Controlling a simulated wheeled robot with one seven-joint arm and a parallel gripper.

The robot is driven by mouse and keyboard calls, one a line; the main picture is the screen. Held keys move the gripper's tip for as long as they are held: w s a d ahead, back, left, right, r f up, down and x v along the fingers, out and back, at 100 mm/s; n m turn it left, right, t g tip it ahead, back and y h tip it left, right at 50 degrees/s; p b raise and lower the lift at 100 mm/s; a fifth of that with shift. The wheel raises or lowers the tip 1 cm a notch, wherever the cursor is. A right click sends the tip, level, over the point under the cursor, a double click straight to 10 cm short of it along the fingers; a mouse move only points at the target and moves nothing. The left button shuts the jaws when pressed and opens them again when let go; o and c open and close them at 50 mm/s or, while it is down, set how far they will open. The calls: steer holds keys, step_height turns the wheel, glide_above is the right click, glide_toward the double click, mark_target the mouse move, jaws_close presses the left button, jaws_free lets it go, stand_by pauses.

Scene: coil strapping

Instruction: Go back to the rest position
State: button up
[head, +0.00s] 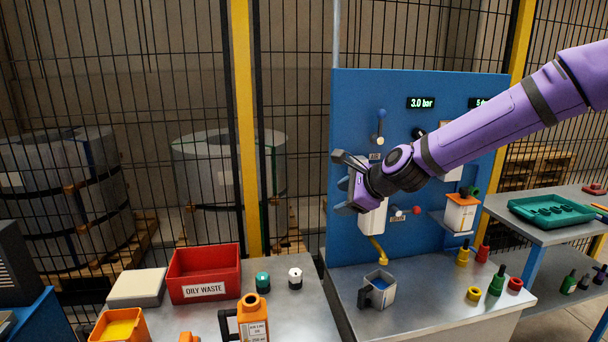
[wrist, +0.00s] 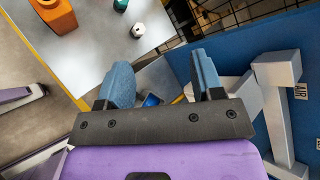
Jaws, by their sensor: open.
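My gripper (head: 347,184) is at the end of my purple arm, in front of the blue panel (head: 350,110) in the head view. It points left and is open, with nothing between its fingers. In the wrist view my gripper (wrist: 162,88) shows two blue fingers spread apart. A white box with a yellow spout (head: 378,250) is on the panel, partly hidden behind my gripper. A grey cup with a blue inside (head: 379,288) stands on the bench below the spout.
A red oily waste bin (head: 203,273), an orange jug (head: 254,318) and a teal-capped piece (head: 262,282) are on the left bench. Several coloured fittings (head: 496,281) stand at right. A green tray (head: 550,212) is on the right table. Wire fencing stands behind.

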steer(key=s+d+r+n+h, duration=0.2)
steer(key=s+d+n, duration=0.4)
steer(key=s, duration=0.6)
steer(key=s+d+r+n+g+h, duration=0.1)
steer(key=s+d+r+n+h, duration=0.2)
steer(key=s, duration=0.9)
steer(key=s+d+r+n+g+h, duration=0.1)
steer(key=s+d+r+n+h, duration=0.1)
steer(key=s+d+r+n, duration=0.3)
steer(key=s+d+n, duration=0.4)
steer(key=s+d, duration=0.2)
steer(key=s, duration=0.1)
steer(key=shift+s+d+r+h, duration=0.2)
steer(key=shift+d+r+h, duration=0.1)
steer(key=shift+r, duration=0.1)
